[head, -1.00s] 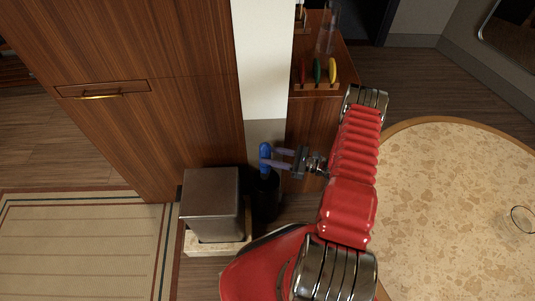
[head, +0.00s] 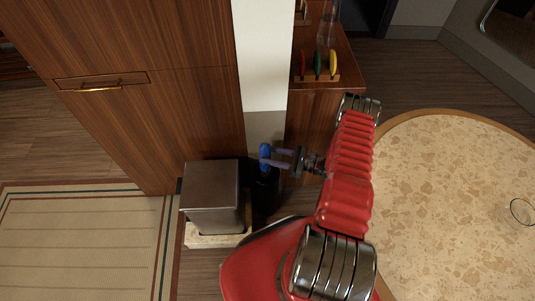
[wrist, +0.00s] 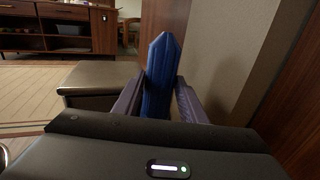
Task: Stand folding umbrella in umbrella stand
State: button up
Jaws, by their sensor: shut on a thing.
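The blue folding umbrella (head: 265,151) is upright between the fingers of my gripper (head: 275,157), which is shut on it. In the wrist view the umbrella (wrist: 161,70) rises between my two fingers (wrist: 158,100), its tapered end up. The dark cylindrical umbrella stand (head: 266,192) is on the floor directly below, beside the metal bin. The umbrella's lower part is hidden, so I cannot tell how deep it sits in the stand.
A brown metal bin (head: 211,184) on a pale base stands left of the stand. A white wall post (head: 263,60) and wooden cabinet (head: 150,110) are behind. A round speckled table (head: 450,200) is at right. A counter (head: 345,75) holds coloured utensils.

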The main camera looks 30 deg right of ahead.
jog(key=shift+f, duration=2.8)
jog(key=o, duration=1.4)
jog(key=shift+c, duration=0.2)
jog(key=shift+r, duration=4.95)
